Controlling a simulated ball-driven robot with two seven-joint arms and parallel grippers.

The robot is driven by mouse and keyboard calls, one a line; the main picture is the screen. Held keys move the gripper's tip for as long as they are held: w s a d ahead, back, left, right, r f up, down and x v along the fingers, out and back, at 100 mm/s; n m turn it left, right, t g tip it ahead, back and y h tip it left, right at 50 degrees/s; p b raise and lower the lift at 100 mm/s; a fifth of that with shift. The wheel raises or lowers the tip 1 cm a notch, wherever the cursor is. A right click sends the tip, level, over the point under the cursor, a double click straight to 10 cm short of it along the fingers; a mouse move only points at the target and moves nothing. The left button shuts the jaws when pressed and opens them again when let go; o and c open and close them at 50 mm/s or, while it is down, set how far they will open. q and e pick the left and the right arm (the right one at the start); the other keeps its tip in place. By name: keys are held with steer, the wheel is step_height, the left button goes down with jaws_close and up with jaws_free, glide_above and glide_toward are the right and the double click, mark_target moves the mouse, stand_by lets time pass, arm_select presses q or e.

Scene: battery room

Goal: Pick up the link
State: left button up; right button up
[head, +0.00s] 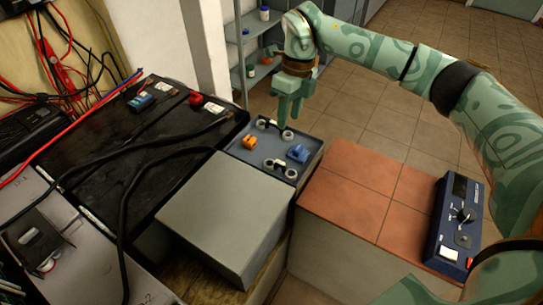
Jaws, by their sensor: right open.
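A shallow grey tray (240,150) stands near the middle of the view. On it lie two small dark pieces with pale rings at their ends, which look like links: a far link (274,127) and a near link (279,167). I cannot tell which one is meant. My right gripper (290,112) points down above the far edge of the tray, close to the far link. Its fingers are open with nothing between them. Any contact with the link cannot be made out. My left gripper is out of view.
A plain grey box (225,213) stands in front, a black battery with cables (120,150) at left. A red-tiled top (350,205) at right carries a blue meter (456,225).

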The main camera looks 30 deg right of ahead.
steer(key=b, duration=0.3)
glide_toward(281, 163)
steer(key=f, duration=0.4)
steer(key=shift+s+a+f+b, duration=0.1)
steer(key=shift+s+a+b, duration=0.05)
steer(key=shift+a+b, duration=0.2)
steer(key=shift+f, duration=0.2)
steer(key=f+b, duration=0.3)
steer(key=f, duration=0.1)
steer(key=shift+w+a+f, duration=0.1)
steer(key=shift+w+a, duration=0.1)
steer(key=shift+a, duration=0.15)
steer(key=shift+a+f, duration=0.1)
steer(key=shift+f, duration=0.3)
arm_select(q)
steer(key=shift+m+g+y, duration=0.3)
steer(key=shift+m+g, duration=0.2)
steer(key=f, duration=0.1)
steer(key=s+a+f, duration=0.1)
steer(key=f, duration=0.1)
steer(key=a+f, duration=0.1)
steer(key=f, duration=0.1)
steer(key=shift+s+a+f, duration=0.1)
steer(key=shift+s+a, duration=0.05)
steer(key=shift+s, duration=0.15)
arm_select(e)
steer(key=shift+r, duration=0.1)
jaws_close()
